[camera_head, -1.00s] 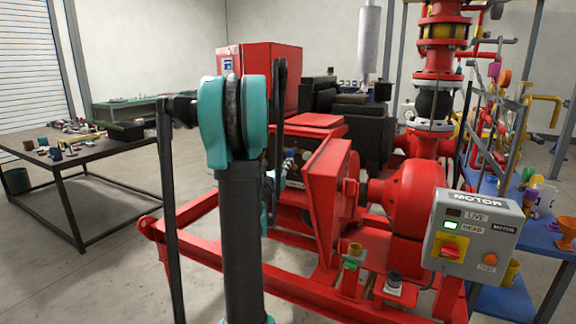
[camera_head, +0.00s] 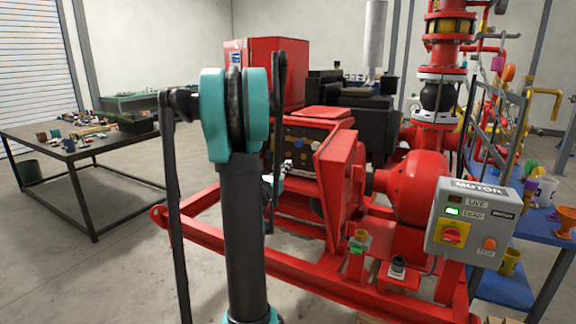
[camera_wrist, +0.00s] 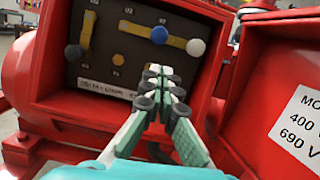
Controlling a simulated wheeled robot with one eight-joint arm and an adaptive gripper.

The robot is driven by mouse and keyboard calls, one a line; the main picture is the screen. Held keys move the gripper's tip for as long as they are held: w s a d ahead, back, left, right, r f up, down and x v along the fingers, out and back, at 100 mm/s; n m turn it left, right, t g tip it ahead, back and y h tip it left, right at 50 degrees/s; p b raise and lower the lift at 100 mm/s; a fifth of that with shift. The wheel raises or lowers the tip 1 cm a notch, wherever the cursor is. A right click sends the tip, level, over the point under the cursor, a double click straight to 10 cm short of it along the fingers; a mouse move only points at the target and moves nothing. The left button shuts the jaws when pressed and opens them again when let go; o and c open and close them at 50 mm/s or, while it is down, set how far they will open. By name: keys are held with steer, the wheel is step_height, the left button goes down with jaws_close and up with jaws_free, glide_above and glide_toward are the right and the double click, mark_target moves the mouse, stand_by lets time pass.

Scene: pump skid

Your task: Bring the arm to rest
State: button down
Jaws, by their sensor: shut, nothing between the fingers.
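My arm stands upright in the middle of the head view, teal at the joint and dark below. My gripper (camera_wrist: 162,88) shows in the wrist view with its fingertips together and nothing between them. It points at an open red terminal box (camera_wrist: 50,110) with a dark panel (camera_wrist: 128,52) inside, apparently short of touching it. The panel carries brass-coloured links, a blue knob (camera_wrist: 159,35), a white knob (camera_wrist: 195,47) and a dark knob. In the head view the same panel (camera_head: 305,145) shows behind my arm, and the gripper is mostly hidden there.
The box's red door (camera_head: 340,195) stands open, with a white label in the wrist view. A grey MOTOR control box (camera_head: 470,225) stands front right. A dark table (camera_head: 60,160) with loose parts is at left. Blue shelving (camera_head: 540,235) stands at right.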

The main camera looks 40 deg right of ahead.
steer(key=shift+a, duration=0.1)
stand_by(0.5)
steer(key=s+a+f+m+g+y, duration=0.1)
steer(key=s+a+f+m+y, duration=0.4)
steer(key=a, duration=0.9)
steer(key=s+a+f+m+g+y, duration=0.1)
steer(key=s+a+f+m+y, duration=0.4)
steer(key=a+f+m, duration=0.5)
steer(key=s+a+f+m+g+y, duration=0.1)
steer(key=s+a+f+m+y, duration=0.4)
steer(key=a, duration=1.4)
step_height(320, 180, down, 4)
steer(key=m+y, duration=0.3)
steer(key=shift+s+m+g+y, duration=0.3)
steer(key=shift+s+g+y, duration=0.1)
steer(key=shift+w+d+f, duration=0.1)
steer(key=shift+d, duration=0.1)
